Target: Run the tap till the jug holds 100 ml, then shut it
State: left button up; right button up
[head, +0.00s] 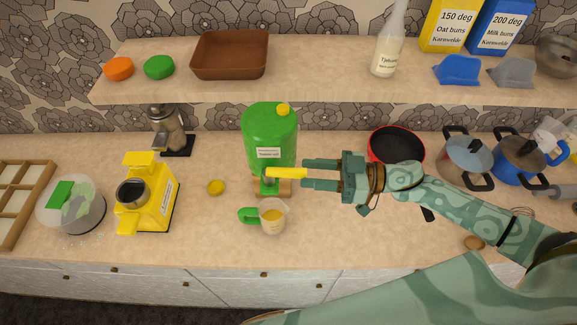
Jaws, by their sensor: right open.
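A green container (269,133) with a yellow cap and a white label stands on the counter under the shelf. Its tap, low on the front, has a yellow lever (284,173) pointing right. A clear measuring jug (274,222) with a green handle stands below the tap and holds some yellow liquid. Its level against the marks is too small to read, and I cannot make out a stream. My right gripper (305,173) is open at the lever's right end, one finger above and one below it in the picture. My left gripper is not in view.
A red pan (396,147) and pots (466,156) stand behind my right arm. The shelf (330,72) overhangs the back. Counter in front of the jug is clear.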

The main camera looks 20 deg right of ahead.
aim_at(274, 171)
jog(key=x, duration=0.4)
jog(key=shift+a+r, duration=0.1)
jog(key=shift+a, duration=0.2)
jog(key=shift+w+a, duration=0.15)
jog(key=shift+a, duration=0.25)
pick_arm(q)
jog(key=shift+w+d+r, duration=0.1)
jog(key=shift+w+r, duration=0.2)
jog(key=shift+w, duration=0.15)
